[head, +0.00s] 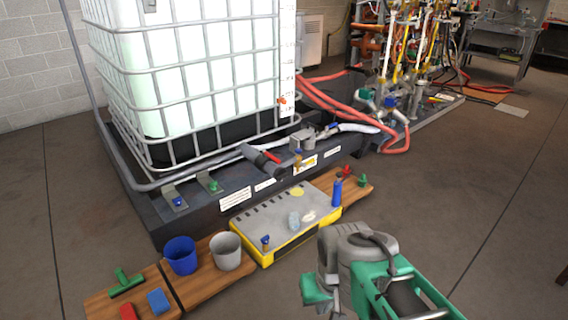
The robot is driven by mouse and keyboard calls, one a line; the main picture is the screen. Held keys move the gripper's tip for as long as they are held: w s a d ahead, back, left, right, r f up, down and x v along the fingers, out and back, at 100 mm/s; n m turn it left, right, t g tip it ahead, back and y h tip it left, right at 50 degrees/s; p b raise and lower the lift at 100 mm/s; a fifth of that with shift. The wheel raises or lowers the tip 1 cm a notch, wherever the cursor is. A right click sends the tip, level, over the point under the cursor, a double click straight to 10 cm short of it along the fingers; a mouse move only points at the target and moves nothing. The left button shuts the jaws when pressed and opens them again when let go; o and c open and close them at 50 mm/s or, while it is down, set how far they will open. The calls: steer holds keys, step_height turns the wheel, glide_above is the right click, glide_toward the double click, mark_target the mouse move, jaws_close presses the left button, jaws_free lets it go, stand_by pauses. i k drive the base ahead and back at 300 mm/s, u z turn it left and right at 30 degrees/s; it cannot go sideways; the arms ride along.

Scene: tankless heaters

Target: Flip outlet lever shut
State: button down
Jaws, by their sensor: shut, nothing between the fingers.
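A grey outlet pipe (258,158) sticks out low at the front of the caged white tank (200,75). A small red lever (271,157) lies along it, and I cannot tell its exact turn. Right of it, a brass valve with a blue handle (297,153) hangs from a metal fitting (303,138). Which handle is the outlet lever is not labelled legibly. My grey and green arm fills the lower right, well in front of these valves and apart from them. My gripper's fingers do not show.
Blue (181,256) and grey (226,251) cups stand on wooden boards. Red hoses (325,100) run right to a pipe rig. The right floor is open.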

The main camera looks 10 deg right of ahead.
mark_target(272, 157)
steer(key=z, duration=0.75)
steer(key=i, duration=1.2)
steer(key=u, duration=0.45)
steer(key=i, duration=0.8)
steer(key=u, duration=0.7)
